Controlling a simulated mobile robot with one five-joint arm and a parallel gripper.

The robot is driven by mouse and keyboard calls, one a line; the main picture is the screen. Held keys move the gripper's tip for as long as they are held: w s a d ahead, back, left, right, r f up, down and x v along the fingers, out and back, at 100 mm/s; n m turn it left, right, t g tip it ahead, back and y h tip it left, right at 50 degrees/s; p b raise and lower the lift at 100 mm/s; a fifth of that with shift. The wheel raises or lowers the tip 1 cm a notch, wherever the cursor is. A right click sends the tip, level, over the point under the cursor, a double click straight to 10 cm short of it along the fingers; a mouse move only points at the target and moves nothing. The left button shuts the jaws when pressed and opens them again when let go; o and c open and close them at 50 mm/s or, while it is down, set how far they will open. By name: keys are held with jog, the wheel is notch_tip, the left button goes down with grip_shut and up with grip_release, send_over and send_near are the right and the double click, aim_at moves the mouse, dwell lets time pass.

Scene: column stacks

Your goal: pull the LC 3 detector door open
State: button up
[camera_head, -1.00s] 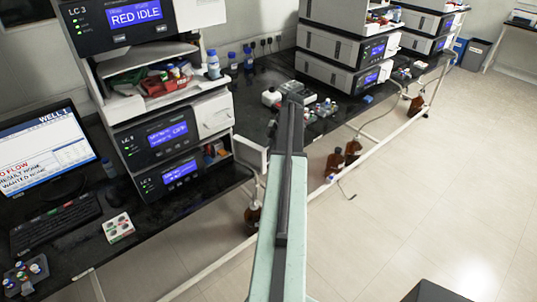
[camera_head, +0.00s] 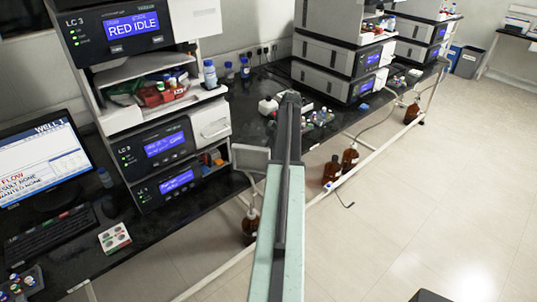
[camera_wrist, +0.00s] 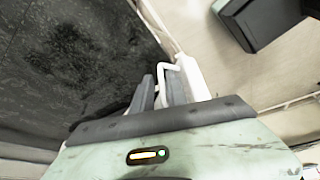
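The LC 3 stack stands at left in the head view. On its lowest unit (camera_head: 170,188), a pale door (camera_head: 250,157) is swung out to the right, and the compartment behind it (camera_head: 212,160) shows small coloured items. The unit above has a white front panel (camera_head: 211,121) that is closed. In the wrist view a white bent handle (camera_wrist: 170,68) stands beside a white door edge (camera_wrist: 192,78). My gripper (camera_wrist: 161,88) has its dark fingers on both sides of the handle bar, close against it. The head view does not show my fingers; my arm covers that area.
A white rail (camera_head: 325,192) runs along the bench's front. Brown bottles (camera_head: 332,170) stand near it.

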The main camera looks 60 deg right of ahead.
jog(key=shift+r, duration=0.1)
jog(key=p+v, duration=0.7)
jog(key=shift+r, duration=0.3)
jog(key=shift+s+d, duration=0.1)
